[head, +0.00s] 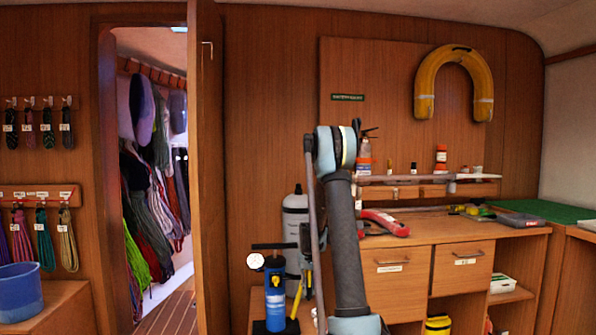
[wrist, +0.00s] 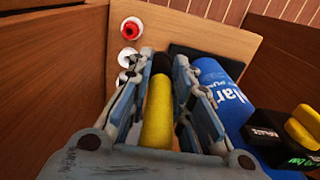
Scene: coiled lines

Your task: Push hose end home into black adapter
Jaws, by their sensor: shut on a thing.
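My gripper (wrist: 159,64) is shut on a yellow hose (wrist: 158,115), with one jaw along each side of it. The hose runs away from the wrist camera to a dark piece (wrist: 162,63) between the fingertips. I cannot tell if this piece is the black adapter or a dark hose end, nor how deep any joint is. In the head view a yellow length (head: 297,298) shows beside the blue pump (head: 275,295). The gripper itself is hard to make out there.
The blue pump (wrist: 218,88) stands close right of the jaws, with a black block and yellow knob (wrist: 302,128) nearer the camera. Its gauge (head: 255,260) faces out. A grey cylinder (head: 295,215) stands behind. Red and white round items (wrist: 130,29) lie left of the fingertips.

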